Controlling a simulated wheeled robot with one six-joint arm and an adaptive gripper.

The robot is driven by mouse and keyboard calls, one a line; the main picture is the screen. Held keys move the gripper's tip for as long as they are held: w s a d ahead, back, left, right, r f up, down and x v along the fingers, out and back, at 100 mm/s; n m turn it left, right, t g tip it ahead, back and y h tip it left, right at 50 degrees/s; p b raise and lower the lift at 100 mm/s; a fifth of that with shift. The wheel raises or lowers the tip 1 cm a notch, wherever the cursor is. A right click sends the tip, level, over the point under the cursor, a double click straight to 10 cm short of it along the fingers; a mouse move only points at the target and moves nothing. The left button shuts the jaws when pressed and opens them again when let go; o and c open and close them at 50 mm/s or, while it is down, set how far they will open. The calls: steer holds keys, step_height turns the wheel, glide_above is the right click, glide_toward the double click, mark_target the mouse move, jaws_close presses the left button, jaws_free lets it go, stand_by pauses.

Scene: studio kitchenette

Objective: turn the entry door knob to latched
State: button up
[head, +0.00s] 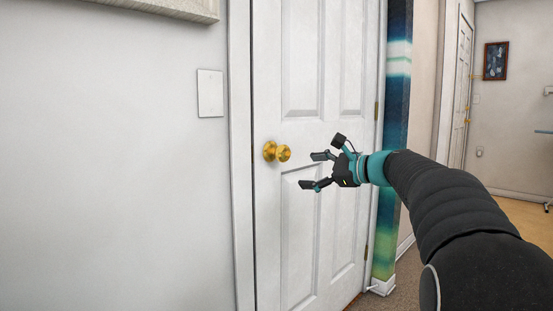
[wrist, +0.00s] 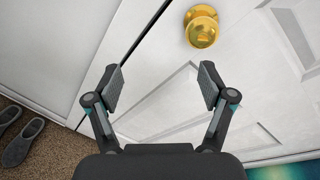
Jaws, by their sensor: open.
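The entry door (head: 310,129) is white and panelled, and looks shut in its frame. Its round brass knob (head: 277,151) sits at the door's left edge in the head view. In the wrist view the knob (wrist: 201,26) is at the top, beyond the fingertips and right of centre. My gripper (head: 314,171) is open and empty, to the right of the knob and slightly lower in the head view. In the wrist view both fingers of my gripper (wrist: 162,86) are spread, with only the door between them. Nothing touches the knob. The latch itself is hidden.
A white switch plate (head: 210,93) is on the wall left of the door. A blue-green patterned strip (head: 396,120) stands right of the door. In the wrist view, grey shoes (wrist: 20,142) rest on brown carpet at lower left. The space before the knob is clear.

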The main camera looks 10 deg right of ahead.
mark_target(283, 153)
steer(key=w+d+r+m+t+y, duration=0.1)
steer(key=w+d+r+m+t, duration=0.1)
steer(key=w+d, duration=0.2)
steer(key=x, duration=1.3)
steer(key=shift+a+p, duration=0.2)
steer(key=shift+p, duration=0.2)
steer(key=shift+s, duration=0.1)
steer(key=c, duration=1.2)
